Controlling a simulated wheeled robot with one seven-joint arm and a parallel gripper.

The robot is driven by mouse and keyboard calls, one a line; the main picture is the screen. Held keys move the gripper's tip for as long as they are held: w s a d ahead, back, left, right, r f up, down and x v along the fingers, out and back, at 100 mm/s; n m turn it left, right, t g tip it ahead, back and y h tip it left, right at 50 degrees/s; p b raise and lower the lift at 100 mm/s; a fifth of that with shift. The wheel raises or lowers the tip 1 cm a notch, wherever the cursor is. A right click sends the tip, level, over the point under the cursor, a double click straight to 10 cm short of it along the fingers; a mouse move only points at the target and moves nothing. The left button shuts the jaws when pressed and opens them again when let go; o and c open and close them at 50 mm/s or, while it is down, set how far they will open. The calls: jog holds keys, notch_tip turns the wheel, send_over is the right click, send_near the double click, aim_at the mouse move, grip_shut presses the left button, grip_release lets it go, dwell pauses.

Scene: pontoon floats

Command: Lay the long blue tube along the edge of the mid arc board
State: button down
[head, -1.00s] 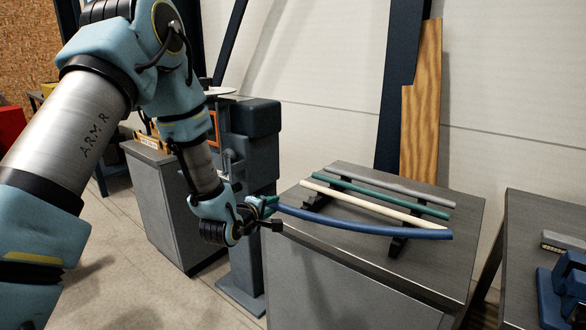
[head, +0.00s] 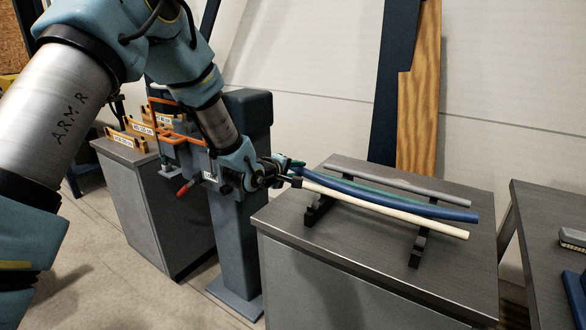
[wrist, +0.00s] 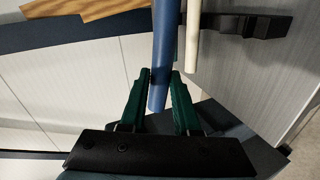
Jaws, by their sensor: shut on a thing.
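The long blue tube (head: 400,202) is slightly bowed and appears raised above the rack, overlapping the green tube in the head view. My gripper (head: 292,172) is shut on its left end; the rest reaches out to the right. In the wrist view the blue tube (wrist: 164,45) runs between my green fingers (wrist: 160,100). Yellow boards (head: 140,128) with white labels stand on the left cabinet, partly behind an orange frame. The labels are too small to tell surely which board is the mid one.
A black rack (head: 416,246) on a grey cabinet (head: 350,265) holds a cream tube (head: 385,208), a green tube and a grey tube (head: 400,186). A dark machine column (head: 245,200) with an orange frame (head: 180,135) stands between the cabinets. Another bench (head: 545,240) is at right.

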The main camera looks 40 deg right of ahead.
jog(key=shift+w, duration=0.1)
jog(key=shift+a+f+b, duration=0.1)
jog(key=shift+f+b, duration=0.05)
jog(key=shift+b, duration=0.2)
jog(key=shift+f+b, duration=2.85)
jog(key=shift+f, duration=0.75)
jog(key=c, duration=0.6)
grip_release()
jog(key=shift+o, duration=0.2)
